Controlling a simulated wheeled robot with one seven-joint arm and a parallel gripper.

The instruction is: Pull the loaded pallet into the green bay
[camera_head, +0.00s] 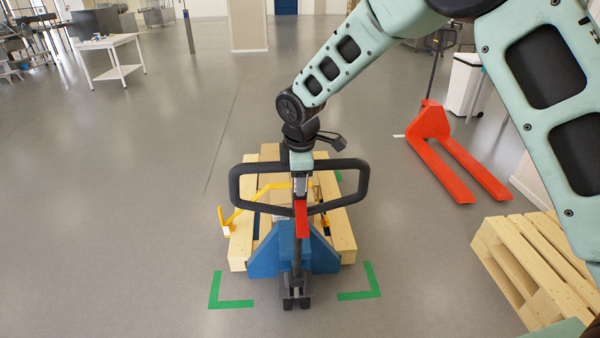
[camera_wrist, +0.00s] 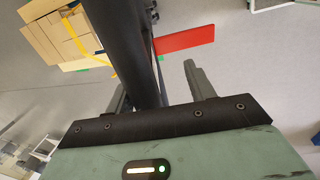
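The loaded pallet (camera_head: 239,253) is light wood and carries cartons with a yellow strap (camera_head: 266,189). The blue pallet jack (camera_head: 268,258) stands at its near end, its forks hidden. Green corner marks (camera_head: 366,291) on the floor show the bay; the pallet's near edge lies short of the two front corners. The jack has a black loop handle (camera_head: 236,187) and a red lever (camera_head: 302,219). My gripper (camera_head: 300,186) is at the handle's top bar. In the wrist view the black bar (camera_wrist: 138,50) passes between the spread fingers (camera_wrist: 160,85), with a gap at the right finger.
An orange-red pallet jack (camera_head: 432,122) stands at right, near a white bin (camera_head: 464,84). Empty wooden pallets (camera_head: 530,268) lie at the lower right. A white table (camera_head: 108,44) is at the back left. The floor at left and in front is clear.

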